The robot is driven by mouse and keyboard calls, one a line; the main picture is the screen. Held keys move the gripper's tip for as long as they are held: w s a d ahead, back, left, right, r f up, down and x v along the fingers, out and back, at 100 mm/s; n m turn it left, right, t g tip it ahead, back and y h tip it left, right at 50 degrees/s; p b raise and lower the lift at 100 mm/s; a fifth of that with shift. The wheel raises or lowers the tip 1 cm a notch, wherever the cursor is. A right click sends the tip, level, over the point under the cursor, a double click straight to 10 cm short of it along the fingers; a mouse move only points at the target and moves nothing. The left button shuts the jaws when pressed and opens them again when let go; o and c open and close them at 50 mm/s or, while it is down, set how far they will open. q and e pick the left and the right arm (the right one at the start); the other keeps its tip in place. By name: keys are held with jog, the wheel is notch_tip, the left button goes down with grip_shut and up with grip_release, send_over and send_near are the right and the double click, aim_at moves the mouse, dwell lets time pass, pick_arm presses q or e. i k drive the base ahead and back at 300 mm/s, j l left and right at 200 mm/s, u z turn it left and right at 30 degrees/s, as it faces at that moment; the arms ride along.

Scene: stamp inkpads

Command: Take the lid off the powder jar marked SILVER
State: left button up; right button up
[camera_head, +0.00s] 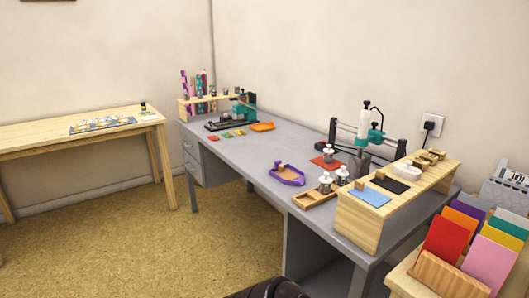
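Small jars with pale knobbed tops stand on the grey desk (240,153). One jar (326,184) and a second jar (342,177) stand at the shallow wooden tray (316,199). A third similar jar (328,154) stands farther back by a red sheet (322,164). These may be the powder jars, but no marking is legible, so I cannot tell which is SILVER. Their tops appear to be on. Neither of my grippers is in view.
A wooden riser (358,220) with a blue pad (370,196) and a black pad (388,184) stands right of the jars. A stamping press (360,160) stands behind. A purple tray (287,175) lies left. A card rack (440,275) is at front right. Open floor (130,240) lies left.

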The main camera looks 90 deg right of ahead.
aim_at(328, 150)
jog(key=z, duration=3.25)
